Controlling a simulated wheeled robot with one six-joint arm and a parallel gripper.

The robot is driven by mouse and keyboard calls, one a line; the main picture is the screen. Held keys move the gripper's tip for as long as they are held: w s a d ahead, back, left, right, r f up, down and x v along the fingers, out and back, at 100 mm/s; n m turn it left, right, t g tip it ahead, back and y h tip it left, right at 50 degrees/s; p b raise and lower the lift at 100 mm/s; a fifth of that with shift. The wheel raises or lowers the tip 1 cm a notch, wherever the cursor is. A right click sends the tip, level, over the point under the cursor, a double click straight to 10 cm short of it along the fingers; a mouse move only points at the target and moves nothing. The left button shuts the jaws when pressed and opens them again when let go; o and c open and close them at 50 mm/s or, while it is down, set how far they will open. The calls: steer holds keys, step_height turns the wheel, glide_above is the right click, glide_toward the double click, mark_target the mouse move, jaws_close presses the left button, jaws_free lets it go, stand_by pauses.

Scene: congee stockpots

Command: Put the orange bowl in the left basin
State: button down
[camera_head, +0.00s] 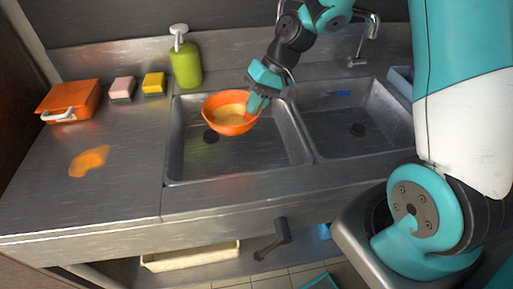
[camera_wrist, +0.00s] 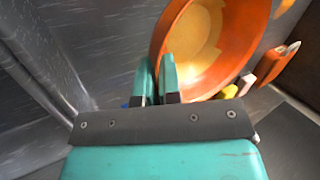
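The orange bowl (camera_head: 222,126) is over the left basin (camera_head: 240,157), near its back side, with a yellowish patch inside. It hides part of the basin behind it. My gripper (camera_head: 257,102) is at the bowl's right rim. In the wrist view, the two teal fingers (camera_wrist: 157,80) are close together with the rim of the orange bowl (camera_wrist: 235,50) between them. The bowl looks nearly upright and held above the basin floor. The basin's drain shows just below and left of the bowl in the head view.
The right basin (camera_head: 357,128) looks mostly empty, with a small blue item at its back. A green soap bottle (camera_head: 186,68), yellow sponge (camera_head: 154,83), pink sponge (camera_head: 122,88) and orange box (camera_head: 72,100) stand on the counter. An orange spill (camera_head: 88,161) lies at left. A faucet (camera_head: 366,38) rises behind.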

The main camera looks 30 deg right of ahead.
step_height(320, 180, down, 16)
steer(key=shift+r, duration=0.15)
stand_by(0.3)
steer(key=c, duration=1.7)
jaws_free()
steer(key=shift+f, duration=0.2)
steer(key=shift+c, duration=0.2)
steer(key=o, duration=0.4)
